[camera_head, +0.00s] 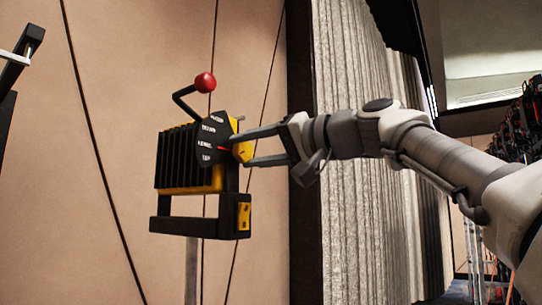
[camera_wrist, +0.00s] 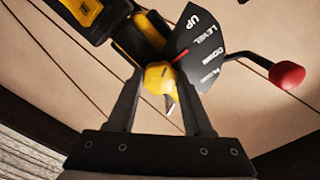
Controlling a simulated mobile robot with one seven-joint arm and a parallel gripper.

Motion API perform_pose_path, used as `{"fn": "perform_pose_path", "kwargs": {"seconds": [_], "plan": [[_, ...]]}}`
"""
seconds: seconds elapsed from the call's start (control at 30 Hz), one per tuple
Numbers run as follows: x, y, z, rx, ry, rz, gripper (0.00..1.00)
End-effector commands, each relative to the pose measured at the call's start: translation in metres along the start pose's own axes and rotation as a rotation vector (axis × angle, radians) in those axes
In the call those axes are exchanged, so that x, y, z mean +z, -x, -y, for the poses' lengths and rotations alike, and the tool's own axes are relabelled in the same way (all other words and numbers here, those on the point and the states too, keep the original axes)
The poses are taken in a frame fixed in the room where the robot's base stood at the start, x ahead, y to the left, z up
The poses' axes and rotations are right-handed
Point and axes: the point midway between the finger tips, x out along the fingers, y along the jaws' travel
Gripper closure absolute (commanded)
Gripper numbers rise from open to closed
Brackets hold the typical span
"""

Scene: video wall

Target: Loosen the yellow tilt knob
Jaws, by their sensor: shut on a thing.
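The yellow tilt knob (camera_head: 243,153) sits on the side of a black and yellow finned device, at the hub of a black dial plate (camera_head: 213,137). In the wrist view the knob (camera_wrist: 159,78) lies between my fingertips. My gripper (camera_head: 240,150) reaches in from the right, shut on the knob, one finger on each side; it also shows in the wrist view (camera_wrist: 158,88). The dial plate (camera_wrist: 202,50) carries white words, among them UP, LEVEL and DOWN. A red pointer line runs from the knob to the plate near LEVEL; its exact reading is unclear.
A bent black lever with a red ball (camera_head: 205,82) rises above the dial; the ball (camera_wrist: 286,75) is right of my gripper in the wrist view. A black bracket (camera_head: 205,227) and a pole (camera_head: 191,270) are below. A grey curtain (camera_head: 355,220) hangs behind my arm.

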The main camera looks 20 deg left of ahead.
Motion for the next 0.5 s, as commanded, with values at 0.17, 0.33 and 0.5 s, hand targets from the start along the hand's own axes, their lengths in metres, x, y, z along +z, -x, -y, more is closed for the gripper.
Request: {"fn": "perform_pose_path", "kwargs": {"seconds": [0.17, 0.33, 0.5], "plan": [[0.0005, -0.0003, -0.0004, 0.0, 0.038, 0.002, 1.0], [0.0004, -0.0003, -0.0003, 0.0, 0.049, 0.002, 1.0], [0.0003, -0.0003, -0.0002, 0.0, 0.05, 0.001, 1.0]]}}
